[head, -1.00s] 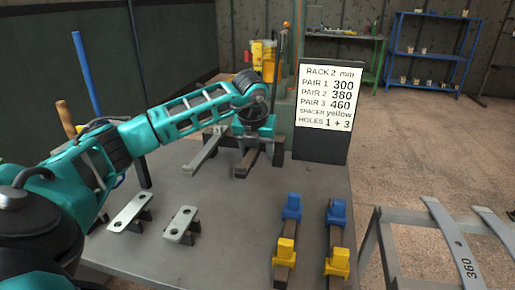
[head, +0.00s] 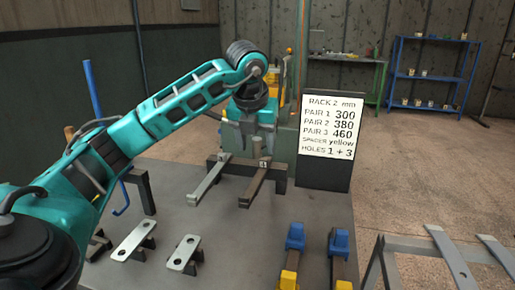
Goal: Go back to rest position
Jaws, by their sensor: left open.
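My left arm (head: 180,105) reaches in from the left, raised with its elbow bent. My left gripper (head: 247,140) points down, open and with nothing seen in its jaws, above two grey bars at the table's far side. The left bar (head: 208,182) and the right bar (head: 255,186) stick out towards me from a dark support, apart from the gripper. My right gripper is not in view.
Two plates with holes (head: 131,242) (head: 184,254) stand on the grey table (head: 235,240). Blue blocks (head: 295,237) (head: 341,243) sit on rails at front right. A sign (head: 330,125) stands behind. A grey rack (head: 440,246) is at right.

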